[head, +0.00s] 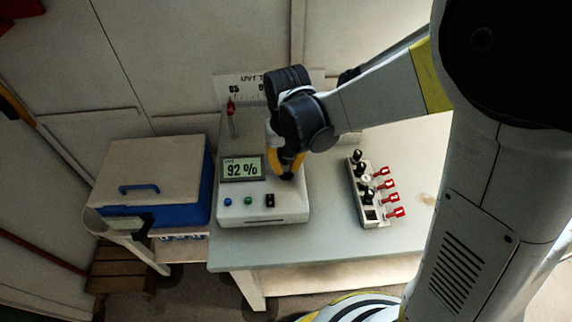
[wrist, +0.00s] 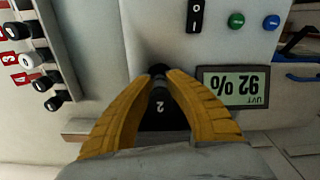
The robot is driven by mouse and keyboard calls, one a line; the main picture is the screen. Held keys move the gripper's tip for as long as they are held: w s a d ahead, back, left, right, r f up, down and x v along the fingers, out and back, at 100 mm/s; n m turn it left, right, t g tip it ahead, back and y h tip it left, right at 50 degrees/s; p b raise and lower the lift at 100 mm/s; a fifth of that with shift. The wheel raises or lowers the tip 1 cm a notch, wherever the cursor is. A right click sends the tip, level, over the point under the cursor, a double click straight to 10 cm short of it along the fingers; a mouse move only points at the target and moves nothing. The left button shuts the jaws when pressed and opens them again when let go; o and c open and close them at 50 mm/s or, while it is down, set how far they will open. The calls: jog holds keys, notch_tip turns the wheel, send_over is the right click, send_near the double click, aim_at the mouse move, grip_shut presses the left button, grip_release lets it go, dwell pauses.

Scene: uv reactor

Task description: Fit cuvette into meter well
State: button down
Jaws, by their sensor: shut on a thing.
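The meter (head: 262,208) is a white box with a screen reading "92 %" (head: 243,169); it also shows in the wrist view (wrist: 225,50). My gripper (head: 286,172) is over the right part of the meter top, beside the screen. In the wrist view my gripper's yellow fingers (wrist: 160,78) are shut on a dark cuvette with a black cap marked "2" (wrist: 159,107). The cuvette's lower end is at a dark spot on the meter top. The well is hidden by the cuvette and fingers, so I cannot tell how deep the cuvette sits.
A grey rack (head: 355,192) with several black-capped cuvettes and red tags stands right of the meter; its front slot looks empty. A blue cooler with a beige lid (head: 150,170) stands at left. The meter has blue and green buttons and a black switch (head: 270,200).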

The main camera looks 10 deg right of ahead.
jog(key=shift+f+b, duration=0.9)
jog(key=shift+f, duration=0.25)
jog(key=c, duration=1.3)
grip_release()
jog(key=shift+c, duration=0.2)
jog(key=shift+r, duration=0.1)
jog(key=r, duration=1.2)
jog(key=shift+s, duration=0.2)
jog(key=shift+d, duration=0.1)
jog(key=s+d+m+t+b, duration=0.1)
jog(key=s+d+t+b, duration=0.2)
jog(key=s+d+t, duration=0.3)
jog(key=s+d, duration=0.4)
jog(key=d, duration=0.3)
jog(key=shift+s+d+f+m+t, duration=0.2)
jog(key=shift+f+m+t, duration=0.1)
jog(key=shift+t, duration=0.1)
